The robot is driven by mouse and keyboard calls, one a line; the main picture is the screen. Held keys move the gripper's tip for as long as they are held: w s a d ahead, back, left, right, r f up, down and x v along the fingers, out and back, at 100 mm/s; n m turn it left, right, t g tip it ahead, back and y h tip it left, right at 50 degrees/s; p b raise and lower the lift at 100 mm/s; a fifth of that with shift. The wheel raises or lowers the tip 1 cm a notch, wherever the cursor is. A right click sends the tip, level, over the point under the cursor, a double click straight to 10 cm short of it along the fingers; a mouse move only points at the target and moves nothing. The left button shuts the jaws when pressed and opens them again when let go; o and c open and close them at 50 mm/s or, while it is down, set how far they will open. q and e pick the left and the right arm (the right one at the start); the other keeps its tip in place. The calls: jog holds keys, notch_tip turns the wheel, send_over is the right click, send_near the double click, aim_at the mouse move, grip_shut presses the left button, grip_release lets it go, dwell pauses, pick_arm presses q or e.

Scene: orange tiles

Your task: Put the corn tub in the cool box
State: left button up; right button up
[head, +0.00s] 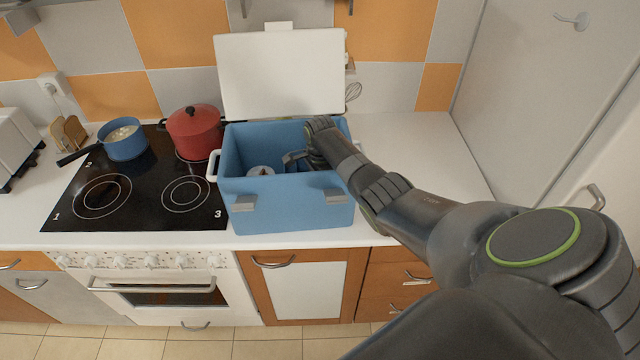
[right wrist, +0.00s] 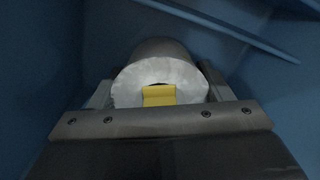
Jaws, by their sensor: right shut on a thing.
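The blue cool box (head: 285,205) stands open on the counter, its white lid (head: 280,75) tilted up at the back. My right gripper (head: 288,159) reaches down inside the box from the right. In the right wrist view, my right gripper (right wrist: 160,100) is shut on a pale round tub, the corn tub (right wrist: 185,78), with a yellow patch at its near end. The box's blue walls surround it there. In the head view a white round top (head: 260,171) shows low in the box, left of the fingers; the front wall hides its lower part. My left gripper is out of view.
A black hob (head: 140,195) left of the box carries a red lidded pot (head: 194,130) and a blue saucepan (head: 123,142). A toaster (head: 12,145) stands at the far left. The white counter (head: 425,140) right of the box is clear behind my arm.

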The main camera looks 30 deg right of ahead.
jog(key=shift+f, duration=0.1)
jog(key=o, duration=1.1)
jog(key=shift+f, duration=0.1)
notch_tip(320, 180, up, 12)
jog(key=shift+r+b, duration=0.2)
jog(key=shift+b, duration=0.45)
